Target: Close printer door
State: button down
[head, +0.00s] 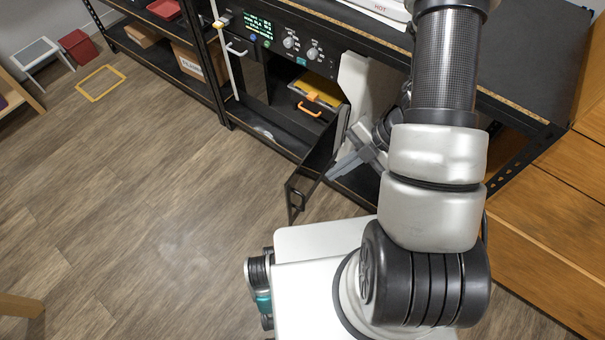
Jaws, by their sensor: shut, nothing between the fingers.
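The printer (284,52) is a dark unit with a green-lit display and two knobs, set in the black shelving at the top middle. Its door (322,150) stands open, a dark panel swung out toward me with a black handle at its near edge. An orange handle and a yellow part show inside the opening. My gripper (335,172) is shut and empty, just right of the door. Its fingertips point left toward the door's right face; I cannot tell whether they touch it. My arm hides part of the shelving behind.
Black shelving (226,108) runs across the back, with cardboard boxes (188,62) at left. A wooden cabinet (545,250) stands at right. The wooden floor (140,200) at left is clear. A yellow frame (100,83) lies on it, with a red bin (78,45) farther back.

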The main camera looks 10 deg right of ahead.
jog(key=b, duration=0.4)
send_near(288, 190)
notch_tip(288, 190, down, 4)
jog(key=s, duration=0.3)
jog(key=shift+w+a+r, duration=0.15)
jog(key=shift+w+a, duration=0.55)
jog(key=shift+w, duration=0.05)
jog(key=shift+w+a+r, duration=0.1)
jog(key=shift+w+a, duration=0.55)
jog(key=shift+w, duration=0.1)
